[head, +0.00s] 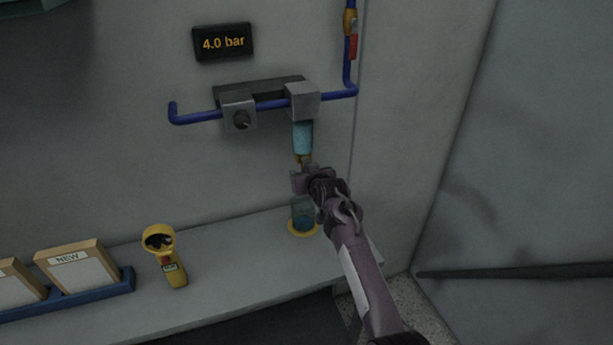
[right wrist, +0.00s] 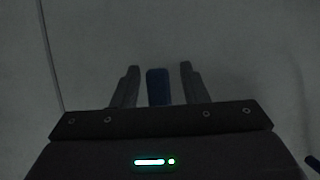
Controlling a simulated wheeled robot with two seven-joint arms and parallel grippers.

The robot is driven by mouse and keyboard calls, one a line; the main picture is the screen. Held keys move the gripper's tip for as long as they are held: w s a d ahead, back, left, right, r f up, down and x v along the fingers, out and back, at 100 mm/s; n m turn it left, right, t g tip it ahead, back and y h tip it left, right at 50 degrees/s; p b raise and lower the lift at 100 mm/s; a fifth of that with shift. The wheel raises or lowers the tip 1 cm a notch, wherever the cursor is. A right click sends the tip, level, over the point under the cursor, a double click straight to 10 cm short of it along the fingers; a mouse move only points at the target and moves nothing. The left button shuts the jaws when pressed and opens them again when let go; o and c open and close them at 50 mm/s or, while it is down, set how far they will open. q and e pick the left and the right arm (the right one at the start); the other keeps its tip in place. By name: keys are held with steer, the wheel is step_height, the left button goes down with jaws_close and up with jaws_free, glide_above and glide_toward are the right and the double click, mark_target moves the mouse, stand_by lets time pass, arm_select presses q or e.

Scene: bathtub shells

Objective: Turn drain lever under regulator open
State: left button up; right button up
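The regulator (head: 238,108) is a grey block with a dark knob on a blue pipe. To its right, a grey block (head: 303,97) carries a light-blue bowl (head: 302,138) with a brass drain fitting (head: 303,159) beneath. My right gripper (head: 303,180) is just below this fitting and covers part of it. In the right wrist view, its two fingers (right wrist: 158,84) stand apart, on either side of a dark blue piece (right wrist: 158,88), with gaps on both sides. It may be the drain lever; the head view hides the lever. My left gripper is in neither view.
A clear cup with a yellow base (head: 301,226) stands on the shelf under the drain. A yellow handheld device (head: 166,256) and a blue rack (head: 85,295) with a "NEW" panel stand to the left. A display (head: 223,42) reads 4.0 bar. A red-handled valve (head: 352,46) is upper right.

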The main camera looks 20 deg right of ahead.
steer(key=b+v, duration=0.1)
steer(key=v, duration=0.6)
steer(key=shift+s, duration=0.3)
steer(key=s+a+f+n+g, duration=0.1)
steer(key=s+f+g, duration=0.2)
steer(key=s, duration=0.9)
steer(key=s+a+f+g, duration=0.1)
steer(key=s+f+g, duration=0.25)
steer(key=s, duration=0.95)
steer(key=s+a+f+n+g, duration=0.1)
steer(key=s+f+g, duration=0.25)
steer(key=s, duration=0.85)
step_height(320, 180, down, 31)
steer(key=s+g+b, duration=0.1)
steer(key=s, duration=0.2)
steer(key=s+d+f+g, duration=0.1)
steer(key=s+d+f, duration=0.2)
steer(key=s+f, duration=1.4)
steer(key=shift+s+d+f+b, duration=0.15)
steer(key=shift+s+b, duration=0.15)
steer(key=shift+s, duration=0.55)
